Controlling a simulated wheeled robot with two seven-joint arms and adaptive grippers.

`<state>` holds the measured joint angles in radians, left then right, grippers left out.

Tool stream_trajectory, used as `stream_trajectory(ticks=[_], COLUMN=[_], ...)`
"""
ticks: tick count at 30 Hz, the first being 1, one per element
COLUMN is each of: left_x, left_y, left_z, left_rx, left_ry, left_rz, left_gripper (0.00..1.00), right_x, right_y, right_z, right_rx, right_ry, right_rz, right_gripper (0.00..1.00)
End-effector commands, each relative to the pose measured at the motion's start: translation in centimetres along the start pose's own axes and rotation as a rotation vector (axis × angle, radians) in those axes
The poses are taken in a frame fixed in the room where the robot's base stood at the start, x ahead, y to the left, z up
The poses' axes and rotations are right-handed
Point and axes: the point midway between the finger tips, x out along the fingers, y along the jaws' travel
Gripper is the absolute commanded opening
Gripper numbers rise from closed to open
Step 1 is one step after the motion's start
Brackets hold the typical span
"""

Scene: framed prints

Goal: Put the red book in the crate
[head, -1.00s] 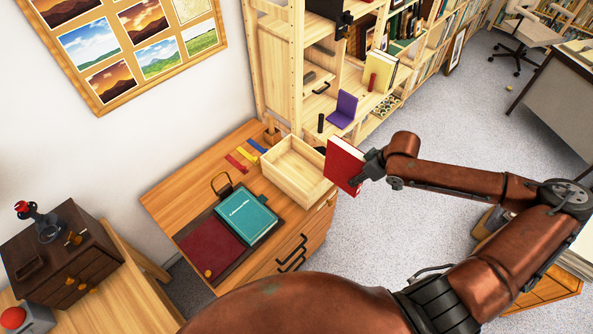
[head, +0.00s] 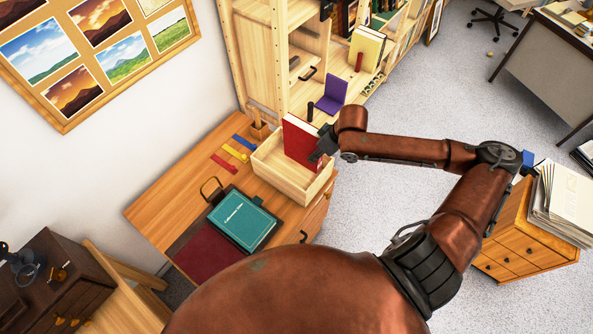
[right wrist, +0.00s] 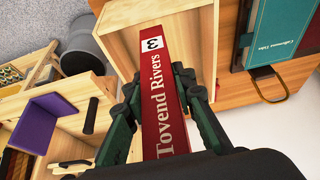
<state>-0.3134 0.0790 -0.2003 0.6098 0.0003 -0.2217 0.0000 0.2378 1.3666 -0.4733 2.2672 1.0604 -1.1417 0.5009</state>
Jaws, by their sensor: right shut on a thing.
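The red book (head: 301,143) stands upright at the open wooden crate (head: 268,178), with its lower part inside or just over it; I cannot tell whether it touches the floor. My right gripper (head: 322,146) is shut on the book, at the crate's right side. In the right wrist view, the fingers (right wrist: 160,110) clasp both sides of the book's spine (right wrist: 165,100), which reads "Tovend Rivers", with the pale crate (right wrist: 122,50) around and beyond it. My left gripper is not in view.
A teal book (head: 243,218) lies on a dark red mat (head: 205,252) beside the crate on the desk (head: 160,207). Red, yellow and blue strips lie behind it. A shelf with a purple bookend (head: 331,95) rises behind. A drawer unit (head: 525,235) stands at right.

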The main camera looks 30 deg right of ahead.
Motion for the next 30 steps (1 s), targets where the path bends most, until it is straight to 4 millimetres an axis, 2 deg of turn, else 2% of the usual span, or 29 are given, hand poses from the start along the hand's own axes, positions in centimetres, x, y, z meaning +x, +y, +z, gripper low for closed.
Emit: stream_trajectory(ticks=[2,6,9,15,20,25,30], left_x=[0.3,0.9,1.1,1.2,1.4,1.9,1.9], left_y=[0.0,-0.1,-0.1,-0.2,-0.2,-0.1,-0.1], left_z=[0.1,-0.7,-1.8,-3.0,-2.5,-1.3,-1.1], left_rx=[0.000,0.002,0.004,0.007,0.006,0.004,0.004], left_ry=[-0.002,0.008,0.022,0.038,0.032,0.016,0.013], left_rz=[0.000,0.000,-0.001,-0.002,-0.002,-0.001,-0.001], left_gripper=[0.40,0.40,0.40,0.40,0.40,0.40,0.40], right_x=[1.2,4.1,5.5,6.8,8.0,10.3,10.7], right_y=[-1.5,-2.8,-3.6,-4.1,-4.8,-4.7,-4.7], right_z=[-1.2,-1.4,-1.6,-1.8,-1.9,-0.8,-0.7], right_rx=[-0.003,0.000,-0.001,0.001,0.000,0.001,-0.001], right_ry=[0.008,0.004,0.005,0.005,0.004,0.001,0.004], right_rz=[-0.004,-0.003,-0.002,0.002,-0.002,0.001,0.001], right_gripper=[0.00,0.00,0.00,0.00,0.00,0.00,0.00])
